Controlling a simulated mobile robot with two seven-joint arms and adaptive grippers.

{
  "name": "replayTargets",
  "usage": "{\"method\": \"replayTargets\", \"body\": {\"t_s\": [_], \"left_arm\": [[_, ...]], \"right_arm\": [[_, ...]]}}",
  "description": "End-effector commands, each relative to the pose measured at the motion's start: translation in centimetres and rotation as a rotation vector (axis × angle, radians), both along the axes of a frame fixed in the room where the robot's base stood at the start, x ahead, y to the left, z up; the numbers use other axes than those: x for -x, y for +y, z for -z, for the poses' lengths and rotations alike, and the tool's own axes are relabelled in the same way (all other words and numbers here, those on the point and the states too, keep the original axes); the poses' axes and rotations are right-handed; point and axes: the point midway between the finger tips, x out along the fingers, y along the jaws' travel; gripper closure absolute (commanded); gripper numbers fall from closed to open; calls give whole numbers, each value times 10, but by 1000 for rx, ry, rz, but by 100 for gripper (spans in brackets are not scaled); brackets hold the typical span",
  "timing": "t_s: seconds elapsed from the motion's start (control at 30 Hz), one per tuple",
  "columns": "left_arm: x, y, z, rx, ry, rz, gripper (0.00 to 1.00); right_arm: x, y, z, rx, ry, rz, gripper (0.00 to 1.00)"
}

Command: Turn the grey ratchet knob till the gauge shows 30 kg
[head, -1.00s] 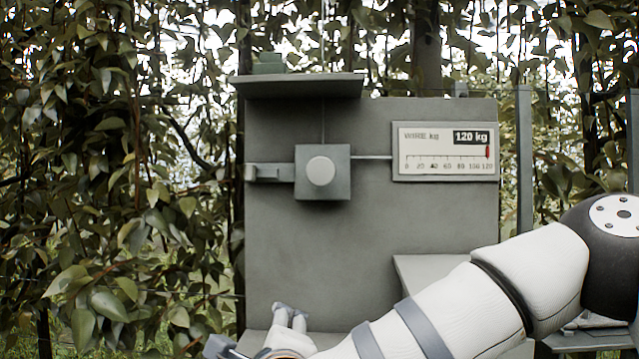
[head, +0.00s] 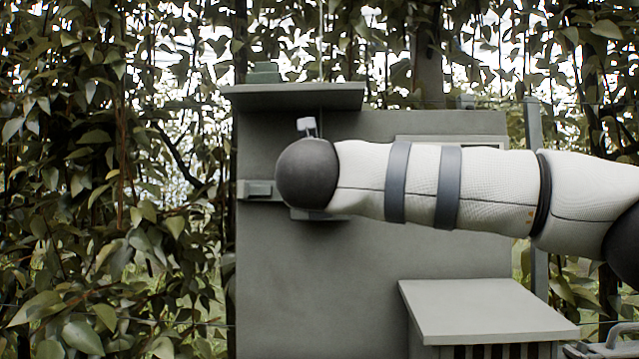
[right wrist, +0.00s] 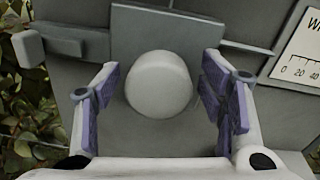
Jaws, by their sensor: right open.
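The round grey knob (right wrist: 158,84) stands out from a square grey block (right wrist: 195,30) in the right wrist view. My right gripper (right wrist: 160,90) is open, with one purple-padded finger on each side of the knob. Gaps show between the pads and the knob, so it is not gripped. In the head view my right arm covers the knob and most of the gauge; one fingertip (head: 307,126) shows above my dark wrist. The gauge (right wrist: 302,64) shows only its 0 to 40 end in the right wrist view; its reading is hidden. My left gripper is not in view.
The grey back panel (head: 330,280) carries the block, with a small ledge (head: 295,94) above and a bracket (head: 257,190) at left. A grey shelf (head: 485,308) juts out at lower right. Leafy branches (head: 80,200) fill the left side.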

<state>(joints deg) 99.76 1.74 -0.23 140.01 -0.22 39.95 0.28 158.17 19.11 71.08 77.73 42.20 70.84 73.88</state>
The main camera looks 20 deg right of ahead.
Motion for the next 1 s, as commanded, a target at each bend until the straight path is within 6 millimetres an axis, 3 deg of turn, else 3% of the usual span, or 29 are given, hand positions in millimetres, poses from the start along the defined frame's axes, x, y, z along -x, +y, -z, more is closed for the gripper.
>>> {"method": "replayTargets", "body": {"t_s": [0.27, 0.5, 0.77, 1.0], "left_arm": [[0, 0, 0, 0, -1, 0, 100], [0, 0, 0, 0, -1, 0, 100], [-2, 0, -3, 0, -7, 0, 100], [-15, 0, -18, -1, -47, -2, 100]], "right_arm": [[-4, -1, 1, 3, 1, -1, 36], [-4, -1, 1, 3, 1, -1, 85], [-4, -1, 0, 16, 4, 0, 84], [-1, -1, -7, 116, 31, 1, 84]]}}
